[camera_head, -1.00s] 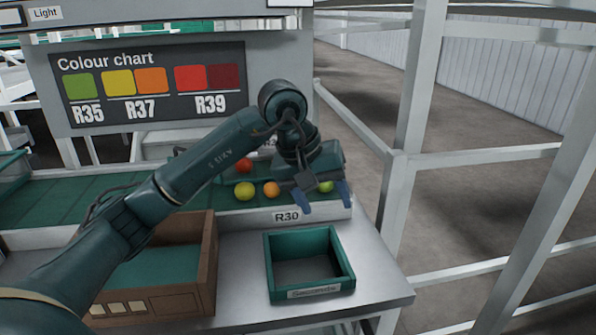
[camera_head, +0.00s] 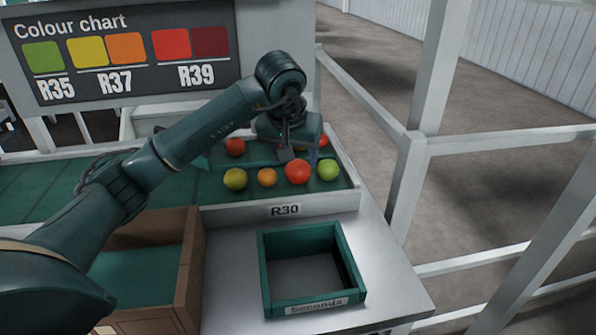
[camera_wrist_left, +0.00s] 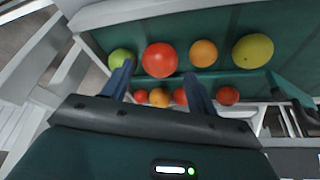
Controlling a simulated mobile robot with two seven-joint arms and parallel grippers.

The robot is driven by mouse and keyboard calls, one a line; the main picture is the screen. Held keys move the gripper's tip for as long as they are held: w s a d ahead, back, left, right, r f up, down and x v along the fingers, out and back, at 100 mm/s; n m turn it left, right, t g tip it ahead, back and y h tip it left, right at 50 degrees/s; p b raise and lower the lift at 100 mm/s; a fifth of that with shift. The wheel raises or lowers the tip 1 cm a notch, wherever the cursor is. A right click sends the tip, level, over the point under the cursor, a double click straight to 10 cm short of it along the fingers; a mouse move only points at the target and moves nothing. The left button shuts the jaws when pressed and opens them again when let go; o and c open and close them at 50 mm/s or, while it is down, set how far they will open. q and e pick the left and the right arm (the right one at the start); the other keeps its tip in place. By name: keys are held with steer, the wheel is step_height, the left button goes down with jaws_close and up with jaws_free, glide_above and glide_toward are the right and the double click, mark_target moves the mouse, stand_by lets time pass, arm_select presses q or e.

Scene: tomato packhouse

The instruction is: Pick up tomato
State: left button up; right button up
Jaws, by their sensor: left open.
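In the head view, a front row of tomatoes lies on the green bed: a yellow-green tomato (camera_head: 235,180), an orange tomato (camera_head: 267,177), a large red tomato (camera_head: 297,171) and a green tomato (camera_head: 328,170). Behind them are smaller-looking tomatoes, including a red one (camera_head: 235,147), partly hidden by my left gripper (camera_head: 298,157). That gripper is open and empty, pointing down behind the front row. In the left wrist view, the large red tomato (camera_wrist_left: 160,60) shows beyond the gap between the open fingers (camera_wrist_left: 160,88). My right gripper is out of view.
An empty green "Seconds" crate (camera_head: 267,285) stands on the metal table (camera_head: 385,285), with a brown box (camera_head: 190,270) to its left. A low white rim labelled R30 (camera_head: 335,203) bounds the bed. White posts and rails (camera_head: 410,185) stand at the right.

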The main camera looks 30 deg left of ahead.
mark_target(296, 166)
arm_select(q)
steer(key=x, duration=0.5)
steer(key=shift+w+a+f, duration=0.15)
steer(key=shift+w+f, duration=0.1)
steer(key=shift+w, duration=0.05)
steer(key=c, duration=0.4)
